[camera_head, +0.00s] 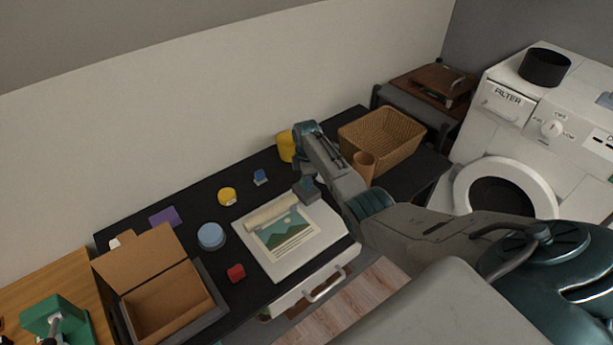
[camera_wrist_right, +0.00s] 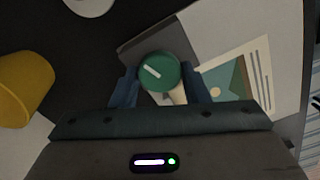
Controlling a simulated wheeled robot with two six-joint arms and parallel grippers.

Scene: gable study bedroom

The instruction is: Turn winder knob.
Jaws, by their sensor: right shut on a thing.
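The winder knob (camera_wrist_right: 160,71) is a round green knob with a white line across its top, slanting down to the right. It sits on a dark grey block (camera_wrist_right: 128,48), beside the partly rolled picture sheet (camera_head: 284,236). My right gripper (camera_head: 306,184) reaches down to that block in the head view. In the right wrist view my right gripper (camera_wrist_right: 160,88) has its blue fingers on either side of the knob, shut on it. In the head view the knob is mostly hidden by the gripper. My left gripper is not in view.
On the black table are a yellow cup (camera_head: 286,146), a wicker basket (camera_head: 382,138), a brown cup (camera_head: 364,165), a blue round item (camera_head: 211,235), a red item (camera_head: 236,273) and an open cardboard box (camera_head: 165,300). A washing machine (camera_head: 535,130) stands at right.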

